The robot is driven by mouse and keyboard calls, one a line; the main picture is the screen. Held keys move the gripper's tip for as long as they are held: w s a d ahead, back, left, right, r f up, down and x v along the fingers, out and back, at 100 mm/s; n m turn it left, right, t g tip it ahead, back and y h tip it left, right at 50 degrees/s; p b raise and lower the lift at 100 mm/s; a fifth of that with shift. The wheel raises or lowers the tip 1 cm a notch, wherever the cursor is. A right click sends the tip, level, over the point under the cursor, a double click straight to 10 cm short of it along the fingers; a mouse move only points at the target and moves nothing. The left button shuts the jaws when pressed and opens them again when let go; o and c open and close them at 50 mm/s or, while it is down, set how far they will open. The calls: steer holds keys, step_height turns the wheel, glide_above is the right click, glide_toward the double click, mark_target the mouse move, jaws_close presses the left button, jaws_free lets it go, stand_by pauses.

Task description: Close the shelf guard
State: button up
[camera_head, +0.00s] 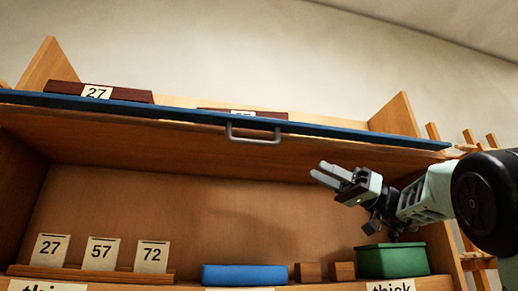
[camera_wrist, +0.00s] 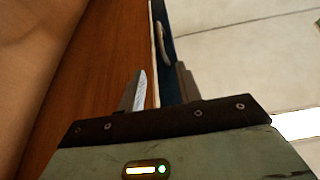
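The shelf guard (camera_head: 200,116) is a long blue-edged panel lying about level across the top of the shelf opening, so the opening below is uncovered. A grey metal handle (camera_head: 253,137) hangs from its front edge near the middle. My gripper (camera_head: 325,173) is below and to the right of the handle, apart from it, with its fingers pointing left. In the wrist view my gripper (camera_wrist: 160,90) has its two fingers spread with nothing between them. The guard's blue edge (camera_wrist: 164,75) and the handle (camera_wrist: 162,43) lie ahead of the fingers.
Number cards 27, 57 and 72 (camera_head: 101,252) stand in a wooden rack at lower left. A blue block (camera_head: 244,275), small brown blocks (camera_head: 308,272) and a green box (camera_head: 391,261) sit on the shelf. Dark red bars (camera_head: 98,93) lie above the guard. A wooden rack (camera_head: 480,146) stands at right.

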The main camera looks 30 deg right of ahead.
mark_target(259, 143)
steer(key=p+x, duration=0.3)
steer(key=x, duration=1.3)
steer(key=shift+a, duration=0.3)
jaws_close()
